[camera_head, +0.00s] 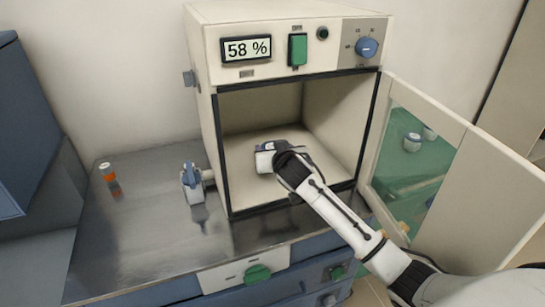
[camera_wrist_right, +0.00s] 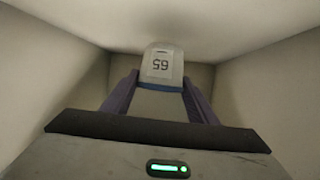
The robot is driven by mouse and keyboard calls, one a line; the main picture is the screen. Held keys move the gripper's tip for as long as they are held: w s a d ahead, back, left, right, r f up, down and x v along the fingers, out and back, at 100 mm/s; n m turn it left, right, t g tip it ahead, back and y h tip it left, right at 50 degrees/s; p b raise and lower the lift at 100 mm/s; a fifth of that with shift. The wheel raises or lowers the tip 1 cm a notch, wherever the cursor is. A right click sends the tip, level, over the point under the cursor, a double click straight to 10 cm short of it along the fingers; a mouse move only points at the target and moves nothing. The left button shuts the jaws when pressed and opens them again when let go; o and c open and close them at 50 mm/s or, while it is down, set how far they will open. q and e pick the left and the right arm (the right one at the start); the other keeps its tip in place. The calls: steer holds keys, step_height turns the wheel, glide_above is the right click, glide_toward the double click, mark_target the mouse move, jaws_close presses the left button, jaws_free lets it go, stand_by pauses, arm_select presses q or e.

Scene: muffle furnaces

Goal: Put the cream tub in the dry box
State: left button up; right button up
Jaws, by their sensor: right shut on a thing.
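The dry box (camera_head: 223,165) stands on the bench with its front open and its door swung out to the right. My right arm reaches through the opening. My right gripper (camera_head: 266,152) is inside, low over the box floor, shut on a small pale tub. The cream tub (camera_wrist_right: 162,65) shows between the two fingers in the right wrist view, with a dark number on its face and a blue band at its near edge. In the head view the tub (camera_head: 264,162) is partly hidden by the gripper. I cannot tell whether it touches the floor. My left gripper is out of view.
The open door (camera_head: 440,150) with a green window stands close to the right of my arm. A white and blue bottle-like item (camera_head: 193,185) stands left of the box. An orange vial with white cap (camera_head: 110,178) stands farther left. The bench (camera_head: 140,240) is otherwise clear.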

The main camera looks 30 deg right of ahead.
steer(key=shift+f, duration=1.2)
steer(key=shift+f, duration=0.2)
steer(key=o, duration=1.1)
steer(key=shift+o, duration=0.2)
steer(key=shift+r, duration=0.2)
steer(key=v, duration=1.2)
steer(key=shift+a, duration=0.1)
